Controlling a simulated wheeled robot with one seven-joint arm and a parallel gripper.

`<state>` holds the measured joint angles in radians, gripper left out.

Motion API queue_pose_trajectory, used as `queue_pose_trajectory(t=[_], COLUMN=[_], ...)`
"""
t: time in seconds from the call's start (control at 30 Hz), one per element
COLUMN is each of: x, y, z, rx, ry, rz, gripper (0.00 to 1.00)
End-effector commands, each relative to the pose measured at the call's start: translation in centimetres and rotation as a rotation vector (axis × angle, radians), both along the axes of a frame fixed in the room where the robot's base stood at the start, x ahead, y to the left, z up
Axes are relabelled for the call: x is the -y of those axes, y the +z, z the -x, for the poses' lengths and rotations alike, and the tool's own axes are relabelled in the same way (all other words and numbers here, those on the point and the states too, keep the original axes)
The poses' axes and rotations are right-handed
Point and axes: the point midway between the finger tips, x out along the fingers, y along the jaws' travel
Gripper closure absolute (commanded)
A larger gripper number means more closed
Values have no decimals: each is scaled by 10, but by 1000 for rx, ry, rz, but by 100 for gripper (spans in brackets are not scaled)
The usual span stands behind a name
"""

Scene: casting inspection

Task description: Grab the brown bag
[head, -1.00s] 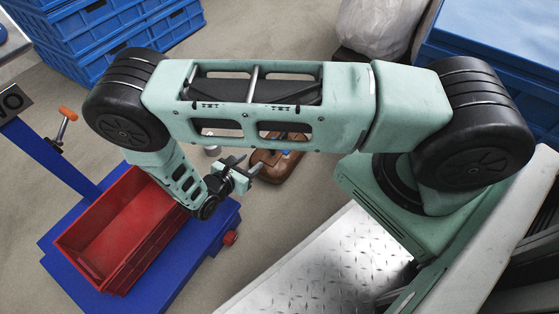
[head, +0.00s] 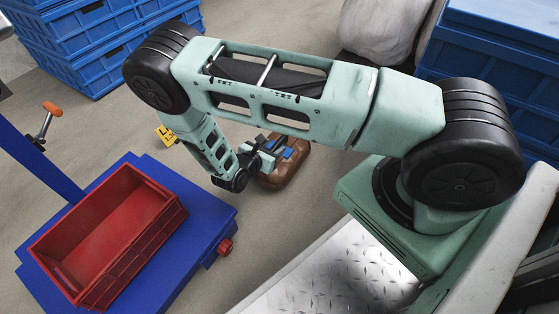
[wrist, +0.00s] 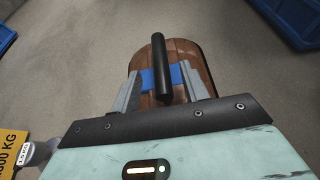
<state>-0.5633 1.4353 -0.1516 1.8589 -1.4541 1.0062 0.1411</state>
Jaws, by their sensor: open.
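The brown bag (head: 286,172) lies on the floor, partly hidden behind my gripper in the head view. It has a blue patch on top. In the wrist view the brown bag (wrist: 188,60) is right ahead, with a black bar-like handle (wrist: 161,66) and the blue patch (wrist: 177,75) between my fingers. My gripper (head: 268,152) is open, over the near part of the bag. In the wrist view my gripper (wrist: 164,92) has one finger on each side of the handle. I cannot tell whether the fingers touch the bag.
A red crate (head: 154,246) sits on a blue platform scale (head: 212,204) to the left. Blue crates (head: 95,45) stand at the back left, and more (head: 495,55) at the right. A whitish sack (head: 385,28) is behind. A yellow tag (head: 166,136) lies nearby. Floor around the bag is clear.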

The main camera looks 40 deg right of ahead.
Motion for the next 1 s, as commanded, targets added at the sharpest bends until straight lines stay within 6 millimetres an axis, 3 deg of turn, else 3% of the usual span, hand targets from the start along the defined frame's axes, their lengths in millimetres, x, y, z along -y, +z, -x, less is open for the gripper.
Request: queue_pose_trajectory(t=[0.03, 0.23, 0.57, 0.7, 0.73, 1.0], x=[7, 27, 32, 32, 32, 32], y=[-8, -14, -13, -13, -13, -13], z=[-2, -9, -11, -11, -11, -11], rx=[0, 2, 2, 2, 2, 1], ry=[-4, -3, -1, -1, -1, 1], rz=[0, -1, -1, -1, -1, 0], gripper=[55, 55, 55, 94, 100, 100])
